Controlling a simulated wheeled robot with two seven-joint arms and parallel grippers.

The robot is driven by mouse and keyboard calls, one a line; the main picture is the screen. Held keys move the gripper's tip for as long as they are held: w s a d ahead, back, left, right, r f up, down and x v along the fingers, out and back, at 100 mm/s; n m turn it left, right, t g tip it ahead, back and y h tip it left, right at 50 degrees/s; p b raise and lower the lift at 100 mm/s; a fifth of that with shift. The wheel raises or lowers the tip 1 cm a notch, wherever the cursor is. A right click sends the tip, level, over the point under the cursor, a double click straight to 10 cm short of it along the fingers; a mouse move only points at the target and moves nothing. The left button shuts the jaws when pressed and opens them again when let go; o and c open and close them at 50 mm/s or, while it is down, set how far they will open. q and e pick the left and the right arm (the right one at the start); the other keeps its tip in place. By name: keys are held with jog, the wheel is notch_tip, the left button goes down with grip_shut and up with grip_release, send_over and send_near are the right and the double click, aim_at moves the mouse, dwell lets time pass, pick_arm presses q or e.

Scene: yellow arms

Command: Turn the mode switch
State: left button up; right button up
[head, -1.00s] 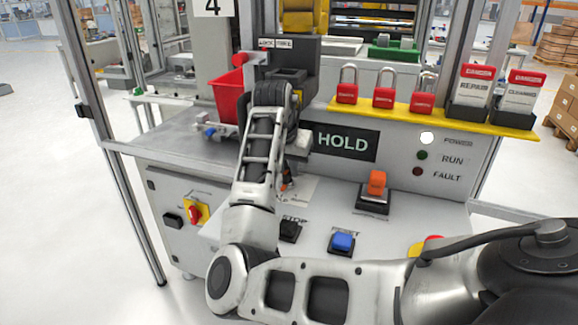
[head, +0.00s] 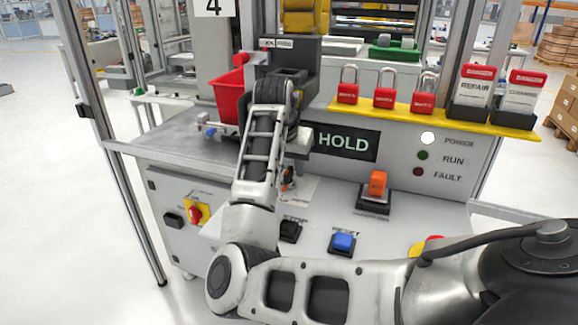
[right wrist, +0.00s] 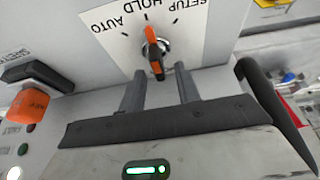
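The mode switch (right wrist: 153,52) shows in the right wrist view as a black and grey knob with an orange pointer, on a white plate marked AUTO, HOLD and SETUP. The orange end points up in the picture, toward the middle mark. My right gripper (right wrist: 159,74) is open, its two dark fingers apart. The knob's lower end appears between the fingertips, with gaps on both sides; I cannot tell whether the tips reach its depth. In the head view my right arm mostly hides the switch and gripper. A screen (head: 346,145) reads HOLD. My left gripper is out of view.
Red padlocks (head: 384,97) stand on a yellow shelf (head: 440,113). A red bin (head: 229,97) is at the back left.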

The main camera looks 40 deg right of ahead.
jog(key=v, duration=1.5)
jog(key=shift+r, duration=0.2)
